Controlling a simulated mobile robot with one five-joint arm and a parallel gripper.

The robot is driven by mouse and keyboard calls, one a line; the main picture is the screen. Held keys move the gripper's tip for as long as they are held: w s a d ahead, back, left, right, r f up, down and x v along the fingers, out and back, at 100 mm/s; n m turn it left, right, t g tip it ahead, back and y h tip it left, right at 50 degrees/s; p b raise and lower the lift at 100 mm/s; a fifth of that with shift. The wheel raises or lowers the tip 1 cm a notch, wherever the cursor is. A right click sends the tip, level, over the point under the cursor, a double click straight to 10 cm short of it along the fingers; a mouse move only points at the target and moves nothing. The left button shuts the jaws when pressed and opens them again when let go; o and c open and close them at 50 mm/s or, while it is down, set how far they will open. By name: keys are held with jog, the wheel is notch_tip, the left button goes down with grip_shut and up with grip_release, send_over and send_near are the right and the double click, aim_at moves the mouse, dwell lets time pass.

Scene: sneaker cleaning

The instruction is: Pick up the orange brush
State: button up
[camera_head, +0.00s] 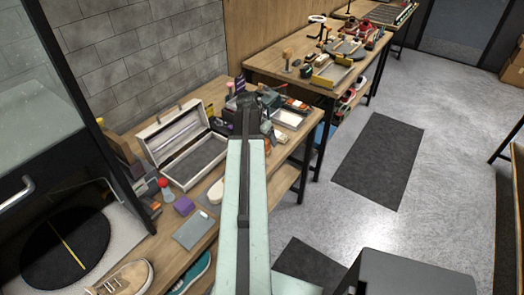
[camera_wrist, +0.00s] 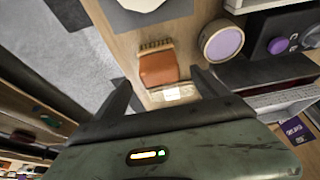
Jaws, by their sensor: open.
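The orange brush (camera_wrist: 158,67) lies on the wooden bench in the wrist view, its brown bristles toward the top of the picture. My gripper (camera_wrist: 162,88) is open, with one dark finger on each side of the space just below the brush. The fingers do not touch it, and nothing is held between them. In the head view my gripper (camera_head: 246,99) is over the workbench, seen from behind along my pale green arm. I cannot make out the orange brush in the head view; my arm covers part of the bench there.
A round tin with a purple top (camera_wrist: 222,41) stands close right of the brush. A small pale piece (camera_wrist: 172,94) lies just below the brush. A grey mat (camera_head: 379,160) lies on the floor.

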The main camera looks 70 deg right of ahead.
jog(key=b+x, duration=0.5)
jog(key=shift+w+f, duration=0.15)
jog(key=shift+f, duration=0.1)
jog(key=shift+a+r, duration=0.1)
jog(key=shift+r, duration=0.1)
jog(key=c, duration=1.5)
jog(key=shift+o, duration=0.2)
notch_tip(320, 180, up, 10)
jog(key=p, duration=1)
jog(key=shift+r+p, duration=0.15)
jog(key=shift+p, duration=0.15)
